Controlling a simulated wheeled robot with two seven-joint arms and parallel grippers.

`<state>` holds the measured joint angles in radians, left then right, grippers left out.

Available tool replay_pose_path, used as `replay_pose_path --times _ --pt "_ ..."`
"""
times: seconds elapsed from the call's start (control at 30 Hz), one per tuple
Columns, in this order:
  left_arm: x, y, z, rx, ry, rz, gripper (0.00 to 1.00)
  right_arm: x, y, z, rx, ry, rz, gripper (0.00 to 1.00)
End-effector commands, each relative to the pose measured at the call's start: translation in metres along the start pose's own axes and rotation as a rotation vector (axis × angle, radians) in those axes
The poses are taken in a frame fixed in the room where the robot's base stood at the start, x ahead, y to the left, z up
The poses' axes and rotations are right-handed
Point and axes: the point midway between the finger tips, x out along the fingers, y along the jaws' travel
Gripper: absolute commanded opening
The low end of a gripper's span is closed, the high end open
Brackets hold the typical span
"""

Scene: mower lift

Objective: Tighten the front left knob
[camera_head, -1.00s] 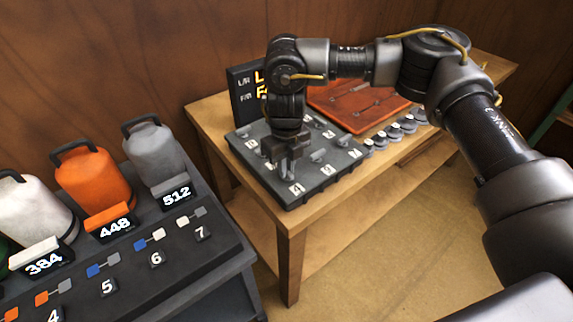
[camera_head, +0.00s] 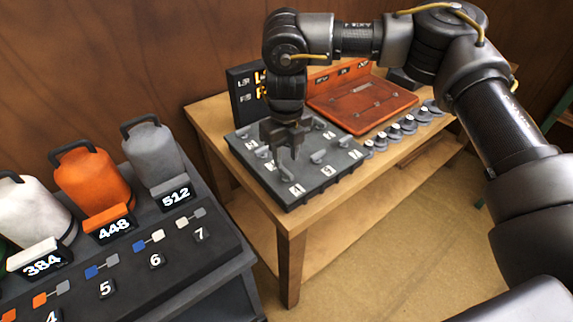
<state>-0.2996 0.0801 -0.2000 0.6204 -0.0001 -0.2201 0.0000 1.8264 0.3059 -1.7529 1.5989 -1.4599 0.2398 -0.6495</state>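A dark grey board (camera_head: 290,204) on the wooden table carries several grey knobs with small white number labels. One knob (camera_head: 317,156) shows just right of my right gripper, and another knob (camera_head: 344,141) sits further right. Which knob is the front left one cannot be told for sure. My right gripper (camera_head: 287,157) points down above the left-middle part of the board. Its fingers look apart with nothing between them, and they hide part of the board behind. My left gripper is not in view.
An orange-red panel (camera_head: 357,107) and a row of several grey knobs (camera_head: 394,131) lie on the wooden table (camera_head: 292,230) to the right. A black sign (camera_head: 242,97) stands behind the board. A dark bench (camera_head: 215,258) with numbered canisters stands at left.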

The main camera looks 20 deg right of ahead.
Motion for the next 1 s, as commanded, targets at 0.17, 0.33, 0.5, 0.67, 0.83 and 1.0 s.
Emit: replay_pose_path --times 0.17,0.33,0.5,0.67,0.83,1.0 --pt "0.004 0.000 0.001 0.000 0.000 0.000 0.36 -0.036 0.000 0.001 0.000 -0.004 -0.003 0.34" --pt "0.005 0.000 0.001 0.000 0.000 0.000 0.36 -0.058 0.000 0.000 0.001 -0.002 -0.001 0.34" --pt "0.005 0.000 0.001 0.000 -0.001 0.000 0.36 -0.066 0.000 0.000 0.001 0.000 0.000 0.34" --pt "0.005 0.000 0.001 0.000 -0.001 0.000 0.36 -0.066 0.000 0.000 0.001 0.000 0.000 0.34" --pt "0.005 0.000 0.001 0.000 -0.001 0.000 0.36 -0.066 0.000 0.000 0.001 0.000 0.000 0.34" --pt "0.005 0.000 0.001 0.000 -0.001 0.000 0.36 -0.066 0.000 0.000 0.001 0.000 0.000 0.34"
